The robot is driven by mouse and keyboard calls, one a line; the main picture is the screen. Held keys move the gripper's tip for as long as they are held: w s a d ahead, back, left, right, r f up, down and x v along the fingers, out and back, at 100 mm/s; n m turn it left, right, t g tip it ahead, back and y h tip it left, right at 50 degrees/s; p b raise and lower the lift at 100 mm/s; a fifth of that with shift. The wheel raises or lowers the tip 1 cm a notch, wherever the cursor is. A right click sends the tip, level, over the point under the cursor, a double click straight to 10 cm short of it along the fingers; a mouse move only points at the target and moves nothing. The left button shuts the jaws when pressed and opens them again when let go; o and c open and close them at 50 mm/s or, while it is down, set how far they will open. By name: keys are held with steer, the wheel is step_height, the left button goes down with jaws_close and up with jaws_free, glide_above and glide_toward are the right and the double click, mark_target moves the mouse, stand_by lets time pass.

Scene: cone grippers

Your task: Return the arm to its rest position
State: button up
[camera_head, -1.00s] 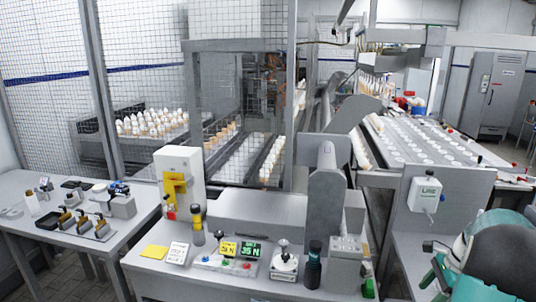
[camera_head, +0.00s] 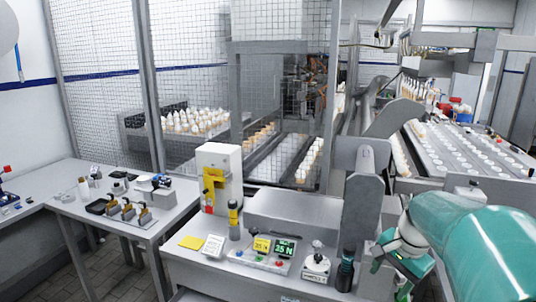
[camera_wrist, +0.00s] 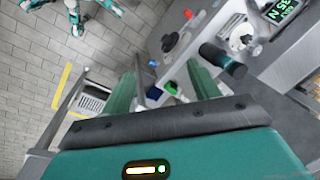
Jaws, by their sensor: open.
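My teal arm (camera_head: 480,248) reaches in from the right edge of the head view. My gripper (camera_head: 388,278) is at its end, pointing down beside the right end of the grey workbench (camera_head: 185,262). In the wrist view my gripper (camera_wrist: 160,78) shows two green fingers spread apart, and I see nothing held between them. Beyond the fingers lie the bench edge and the tiled floor. The fingertips are small and partly hidden by the arm in the head view.
A dark cylinder (camera_head: 345,270), a joystick box (camera_head: 316,266) and a green display (camera_head: 285,248) stand on the bench near the gripper. A grey machine column (camera_head: 362,215) rises behind. A side table (camera_head: 75,208) is at left. Open floor (camera_wrist: 40,75) shows in the wrist view.

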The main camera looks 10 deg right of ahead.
steer(key=s+a+r+n+t, duration=0.1)
steer(key=s+a+n, duration=0.4)
steer(key=a, duration=0.5)
steer(key=s+a+r+n+t, duration=0.1)
steer(key=s+a+n+t, duration=0.1)
steer(key=s+a+n, duration=0.4)
steer(key=a+n, duration=0.2)
steer(key=a, duration=0.3)
steer(key=shift+r+n+t+h, duration=0.25)
steer(key=shift+n+t+h, duration=0.05)
steer(key=shift+n+h, duration=0.1)
